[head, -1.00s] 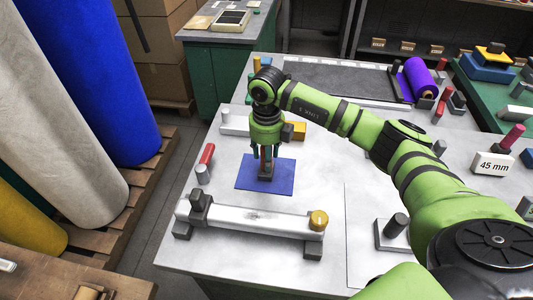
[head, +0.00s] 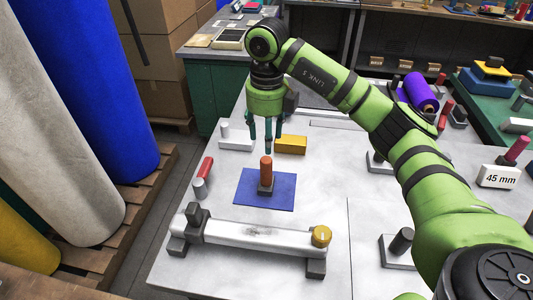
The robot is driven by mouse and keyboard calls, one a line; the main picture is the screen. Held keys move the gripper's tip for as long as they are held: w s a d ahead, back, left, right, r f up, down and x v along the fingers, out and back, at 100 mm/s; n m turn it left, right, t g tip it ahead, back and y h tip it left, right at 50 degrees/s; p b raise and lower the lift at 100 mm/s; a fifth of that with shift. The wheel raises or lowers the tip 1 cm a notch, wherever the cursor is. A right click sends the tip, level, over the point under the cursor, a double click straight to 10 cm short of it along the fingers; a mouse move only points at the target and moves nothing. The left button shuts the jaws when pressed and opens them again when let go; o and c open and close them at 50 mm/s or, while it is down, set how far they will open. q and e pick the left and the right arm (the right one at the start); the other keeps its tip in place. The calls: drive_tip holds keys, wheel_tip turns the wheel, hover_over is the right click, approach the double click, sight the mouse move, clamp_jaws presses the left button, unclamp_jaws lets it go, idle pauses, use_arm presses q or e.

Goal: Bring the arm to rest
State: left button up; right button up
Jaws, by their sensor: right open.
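My right arm comes in from the right on green links. Its gripper (head: 262,140) points down with its fingers apart and empty. It hangs above and just behind an upright reddish-brown handle (head: 266,168) on a dark base. That piece stands on a blue felt sheet (head: 250,190) on the light grey table (head: 225,265). The fingertips look clear of the handle. My left gripper is out of view.
A white roller (head: 255,234) on dark supports lies in front of the sheet. A purple roll (head: 420,92) is at back right. Large felt rolls (head: 85,80) stand left of the table.

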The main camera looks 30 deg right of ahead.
drive_tip(key=shift+r, duration=0.65)
